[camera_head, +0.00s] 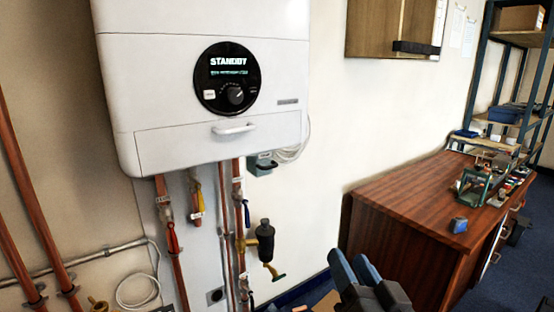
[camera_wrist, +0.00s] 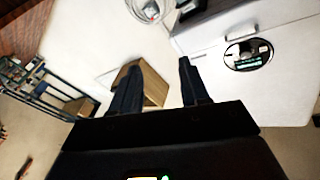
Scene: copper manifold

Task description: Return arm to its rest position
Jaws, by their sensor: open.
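My gripper (camera_head: 351,259) shows at the bottom of the head view, its two blue-grey fingers pointing up in front of the wall, left of the wooden bench. In the wrist view my gripper (camera_wrist: 160,65) has its two dark fingers spread apart, with nothing between them but the wall and part of a wooden cabinet behind. It is open and empty. The rest of my arm is mostly out of the head view.
A white boiler (camera_head: 215,100) reading STANDBY hangs on the wall, with copper pipes and valves below. A wooden wall cabinet (camera_head: 392,28) hangs above the bench (camera_head: 400,205), which carries a blue item (camera_head: 458,225) and a green-framed device (camera_head: 474,187). Shelving (camera_head: 522,100) stands at right.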

